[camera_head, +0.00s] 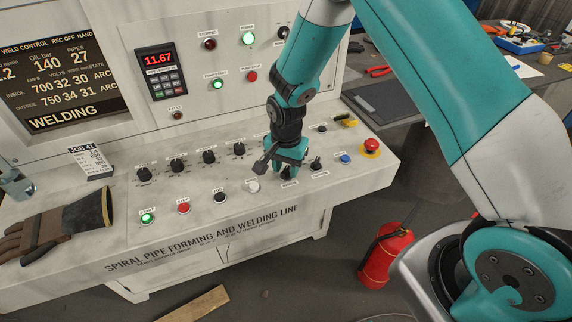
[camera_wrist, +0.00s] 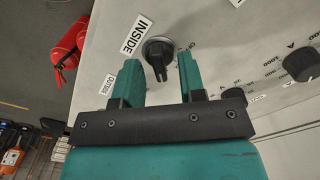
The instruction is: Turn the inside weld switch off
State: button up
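The inside weld switch (camera_wrist: 158,52) is a black rotary knob on a round base, beside a label reading INSIDE (camera_wrist: 136,36) in the wrist view. My gripper (camera_wrist: 159,62) is open, with one teal finger on either side of the knob. Gaps show between the fingers and the knob's grip. I cannot tell how far down the fingers reach. In the head view my gripper (camera_head: 287,158) points down over the console, and the knob (camera_head: 289,173) shows partly under it. The outside switch (camera_head: 316,163) is a similar black knob just to the right.
A white button (camera_head: 252,187) is close on the left, a blue button (camera_head: 345,159) and a red emergency stop (camera_head: 371,146) on the right. Several black dials (camera_head: 208,157) line the panel behind. The screen (camera_head: 66,83) reads WELDING. A glove (camera_head: 60,225) lies at left.

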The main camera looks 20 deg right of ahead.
grip_shut()
jog(key=shift+n, duration=0.3)
jog(key=n+b, duration=0.1)
jog(key=n, duration=0.3)
jog(key=shift+a, duration=0.1)
jog(key=n, duration=0.5)
jog(key=shift+a+b, duration=0.1)
jog(key=shift+b, duration=0.25)
jog(key=n, duration=0.4)
jog(key=shift+a+n+b, duration=0.1)
jog(key=shift+n+b, duration=0.3)
jog(key=shift+n, duration=1.7)
jog(key=shift+r, duration=0.1)
